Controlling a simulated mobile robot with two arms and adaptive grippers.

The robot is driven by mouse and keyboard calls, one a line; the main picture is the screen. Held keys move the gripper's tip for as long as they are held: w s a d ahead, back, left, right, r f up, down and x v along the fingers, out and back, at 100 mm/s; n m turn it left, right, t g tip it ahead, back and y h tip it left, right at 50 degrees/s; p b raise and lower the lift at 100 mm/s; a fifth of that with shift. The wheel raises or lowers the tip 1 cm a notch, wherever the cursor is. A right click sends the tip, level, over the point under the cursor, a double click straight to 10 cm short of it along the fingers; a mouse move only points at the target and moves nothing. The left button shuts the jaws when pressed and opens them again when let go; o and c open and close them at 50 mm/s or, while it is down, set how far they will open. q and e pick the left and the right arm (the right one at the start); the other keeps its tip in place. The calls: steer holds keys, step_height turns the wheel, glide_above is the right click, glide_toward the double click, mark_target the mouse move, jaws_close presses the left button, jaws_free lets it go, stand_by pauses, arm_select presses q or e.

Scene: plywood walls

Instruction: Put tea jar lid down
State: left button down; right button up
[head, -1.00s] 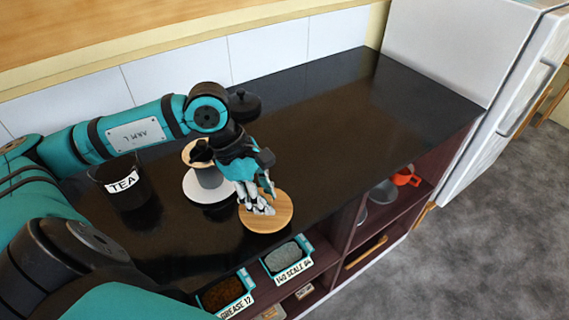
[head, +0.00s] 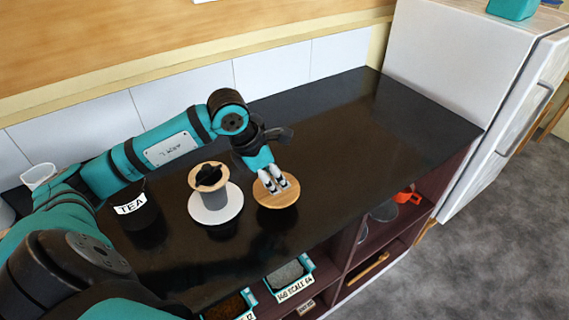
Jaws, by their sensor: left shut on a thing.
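The tea jar lid (head: 288,199), a round light-wood disc, is at the middle of the black counter. My left gripper (head: 272,189) reaches over it from behind and is shut on it. Whether the lid touches the counter or hangs just above it I cannot tell. The black tea jar (head: 142,220), labelled TEA, stands to the left, partly behind my arm. My right gripper is not in view.
A grey cup (head: 207,201) with a wooden rim and something dark in its top stands on a white saucer (head: 229,213), left of the lid. The black counter (head: 370,140) is clear to the right. Labelled bins (head: 290,275) sit on shelves below; a white fridge (head: 455,90) stands at right.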

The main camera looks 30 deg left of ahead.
arm_select(q)
steer(key=w, duration=0.2)
steer(key=w+a+p, duration=0.1)
steer(key=w, duration=0.3)
steer(key=shift+a+f, duration=0.2)
steer(key=shift+a, duration=0.05)
steer(key=shift+w+f+p, duration=0.1)
steer(key=shift+f+p, duration=0.05)
steer(key=shift+p, duration=0.15)
step_height(320, 180, down, 3)
steer(key=shift+r+p, duration=0.1)
steer(key=shift+p, duration=0.6)
steer(key=shift+a+f, duration=0.1)
steer(key=shift+f, duration=0.3)
steer(key=c, duration=1.1)
jaws_free()
steer(key=shift+o, duration=0.2)
